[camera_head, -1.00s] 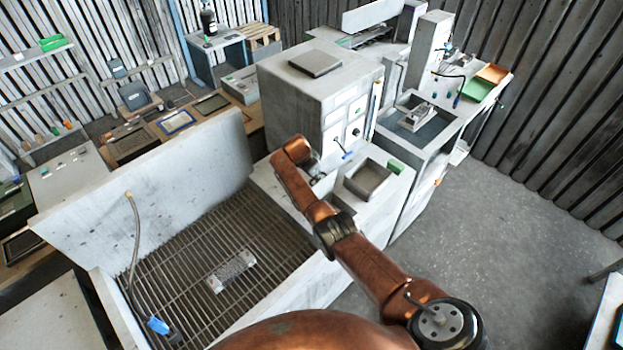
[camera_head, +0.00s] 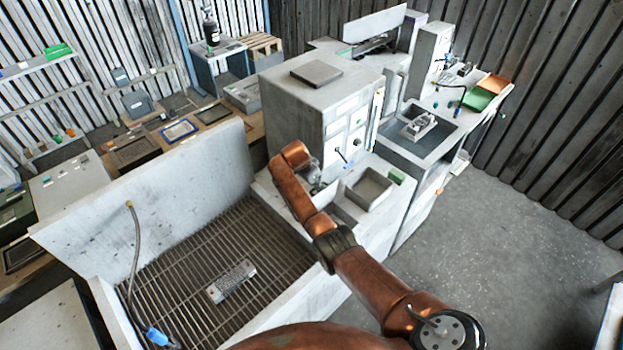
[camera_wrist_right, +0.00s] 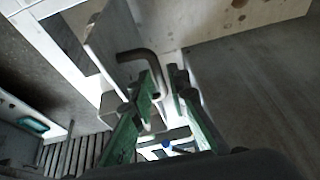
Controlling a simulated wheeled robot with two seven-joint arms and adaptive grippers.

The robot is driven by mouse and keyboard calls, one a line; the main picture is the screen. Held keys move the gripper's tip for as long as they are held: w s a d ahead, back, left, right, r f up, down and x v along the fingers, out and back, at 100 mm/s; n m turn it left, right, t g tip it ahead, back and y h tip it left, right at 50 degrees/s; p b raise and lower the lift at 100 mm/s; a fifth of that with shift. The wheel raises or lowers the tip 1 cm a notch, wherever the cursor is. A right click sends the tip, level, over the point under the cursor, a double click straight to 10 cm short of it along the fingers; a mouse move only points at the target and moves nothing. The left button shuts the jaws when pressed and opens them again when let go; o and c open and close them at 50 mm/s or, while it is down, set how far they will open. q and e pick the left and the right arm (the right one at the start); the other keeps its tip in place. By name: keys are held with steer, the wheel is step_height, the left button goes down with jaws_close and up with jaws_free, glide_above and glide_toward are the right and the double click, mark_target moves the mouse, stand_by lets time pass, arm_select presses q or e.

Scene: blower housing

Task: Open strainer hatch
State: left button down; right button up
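In the right wrist view a bent dark handle (camera_wrist_right: 151,62) stands at a pale upright plate (camera_wrist_right: 109,38), which looks like the strainer hatch; I cannot be sure. My right gripper (camera_wrist_right: 162,80) has two green fingers with a gap between them. The handle's lower end shows in this gap, and the left fingertip overlaps the bend; contact cannot be told. In the head view my right gripper (camera_head: 318,186) is low in front of the grey cabinet (camera_head: 300,108), partly hidden by my copper arm. My left gripper is not in view.
A slatted basin (camera_head: 196,250) with a perforated block (camera_head: 231,281) and a hose (camera_head: 136,255) lies left of my arm. A square open box (camera_head: 369,188) stands just right of the gripper. A small lever (camera_head: 342,155) juts from the cabinet front. Floor at right is clear.

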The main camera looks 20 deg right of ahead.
steer(key=v, duration=0.9)
steer(key=shift+r, duration=0.15)
